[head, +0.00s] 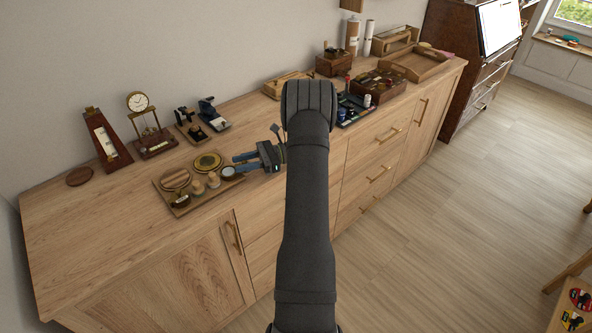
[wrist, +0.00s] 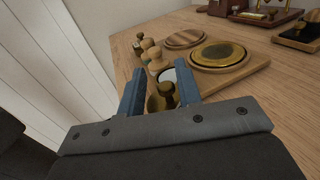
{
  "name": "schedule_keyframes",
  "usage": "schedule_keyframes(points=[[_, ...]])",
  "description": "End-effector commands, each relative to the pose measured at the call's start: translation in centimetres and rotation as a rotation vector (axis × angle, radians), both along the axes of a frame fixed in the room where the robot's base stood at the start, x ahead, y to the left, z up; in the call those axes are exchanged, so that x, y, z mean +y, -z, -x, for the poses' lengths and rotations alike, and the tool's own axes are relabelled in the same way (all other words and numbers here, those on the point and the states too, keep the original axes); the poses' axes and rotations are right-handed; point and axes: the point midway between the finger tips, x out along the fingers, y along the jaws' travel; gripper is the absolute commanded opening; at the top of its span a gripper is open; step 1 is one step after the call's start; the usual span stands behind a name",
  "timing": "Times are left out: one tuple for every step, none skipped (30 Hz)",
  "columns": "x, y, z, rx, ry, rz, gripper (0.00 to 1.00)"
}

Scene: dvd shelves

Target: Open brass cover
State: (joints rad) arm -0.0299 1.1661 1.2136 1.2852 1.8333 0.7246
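My gripper (head: 236,165) reaches in from the right over a wooden tray (head: 163,192) on the sideboard. In the wrist view my gripper (wrist: 160,85) has its two blue fingers apart. A small dark brass knob-like part (wrist: 166,92) and a small round piece with a pale face (wrist: 179,73) show between or just beyond the fingers; contact cannot be told. The pale round piece also shows in the head view (head: 228,172). A larger round brass disc (head: 207,161) lies on the tray; it shows right of the fingers in the wrist view (wrist: 217,53). Which piece is the task's cover is unclear.
The tray also bears a round wooden disc (head: 175,179), wooden pegs (head: 198,187) and a small dark round item (head: 180,200). A brass clock (head: 140,110) and a metronome-like piece (head: 106,139) stand behind. The sideboard's left top is mostly clear.

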Motion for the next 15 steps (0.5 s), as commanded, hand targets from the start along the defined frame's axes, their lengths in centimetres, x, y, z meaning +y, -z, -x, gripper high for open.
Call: schedule_keyframes(points=[[0.0, -0.1, 0.2, 0.001, 0.041, 0.0, 0.32], [0.0, -0.1, 0.3, 0.001, 0.064, 0.0, 0.32], [0.1, -0.1, 0.4, 0.002, 0.098, 0.0, 0.32], [0.1, -0.1, 0.5, 0.002, 0.122, 0.0, 0.32], [0.2, -0.1, 0.5, 0.001, 0.147, 0.0, 0.32], [0.2, -0.1, 0.6, 0.002, 0.181, 0.001, 0.32], [0.3, -0.1, 0.7, 0.002, 0.206, 0.0, 0.32], [0.3, -0.1, 0.7, 0.002, 0.232, 0.0, 0.32], [0.4, -0.1, 0.8, 0.002, 0.266, 0.001, 0.32], [0.4, -0.1, 0.9, 0.002, 0.292, 0.0, 0.32], [0.5, 0.0, 1.0, 0.002, 0.319, 0.001, 0.32], [0.6, 0.0, 1.0, 0.003, 0.354, 0.001, 0.32], [0.6, 0.0, 1.1, 0.002, 0.381, 0.001, 0.32], [0.7, -0.1, 1.2, 0.003, 0.408, 0.001, 0.32], [0.8, 0.0, 1.3, 0.002, 0.445, 0.001, 0.32]])
